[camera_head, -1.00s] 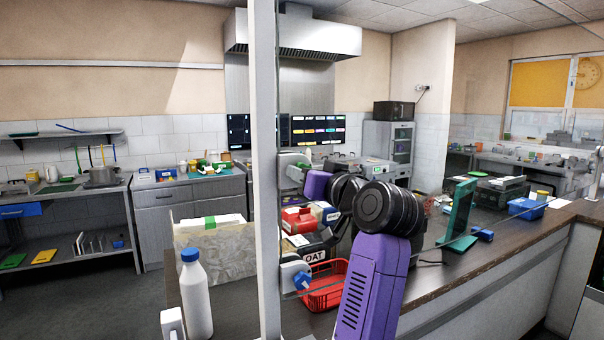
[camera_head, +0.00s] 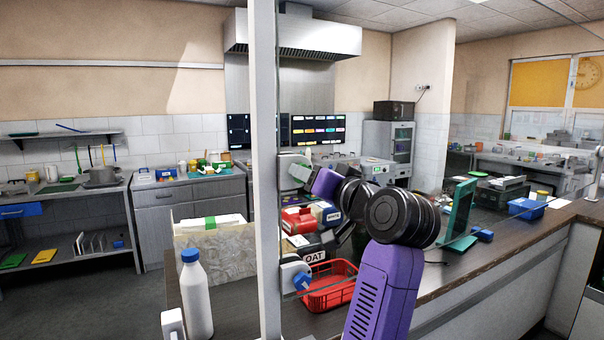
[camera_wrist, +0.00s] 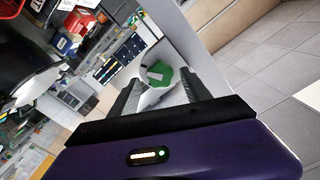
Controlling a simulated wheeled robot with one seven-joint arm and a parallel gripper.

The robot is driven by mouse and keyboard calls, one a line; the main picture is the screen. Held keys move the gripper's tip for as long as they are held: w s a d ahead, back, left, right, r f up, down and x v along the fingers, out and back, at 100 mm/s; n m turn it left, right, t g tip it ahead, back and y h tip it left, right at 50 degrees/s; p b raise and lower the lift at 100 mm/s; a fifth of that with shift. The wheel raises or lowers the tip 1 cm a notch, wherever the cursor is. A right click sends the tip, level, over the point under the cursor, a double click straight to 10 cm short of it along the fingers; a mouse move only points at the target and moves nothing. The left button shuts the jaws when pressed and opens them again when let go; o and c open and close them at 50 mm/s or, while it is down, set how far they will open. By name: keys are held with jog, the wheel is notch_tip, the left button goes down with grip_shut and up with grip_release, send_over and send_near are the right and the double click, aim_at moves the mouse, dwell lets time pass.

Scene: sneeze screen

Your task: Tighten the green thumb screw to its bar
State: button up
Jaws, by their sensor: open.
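The green thumb screw (camera_wrist: 158,73) shows in the wrist view as a green knob with a pale stripe across its face. It sits just past the tips of my gripper (camera_wrist: 160,79), between the two fingers in the picture. The fingers are apart and empty; I cannot tell whether either touches the knob. A grey-white bar (camera_wrist: 172,28) runs behind the knob. The fingertips are not clear there.
A blue knob (camera_head: 302,281) sits lower on the same bar. A red basket (camera_head: 328,298) and red-lidded containers (camera_head: 298,219) are close below my arm. A white bottle (camera_head: 195,295) stands left of the bar. A green upright panel (camera_head: 459,215) is at the right on the counter.

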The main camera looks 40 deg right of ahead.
jog(key=v, duration=0.3)
jog(key=shift+s+a, duration=0.1)
jog(key=shift+s, duration=0.1)
dwell(0.7)
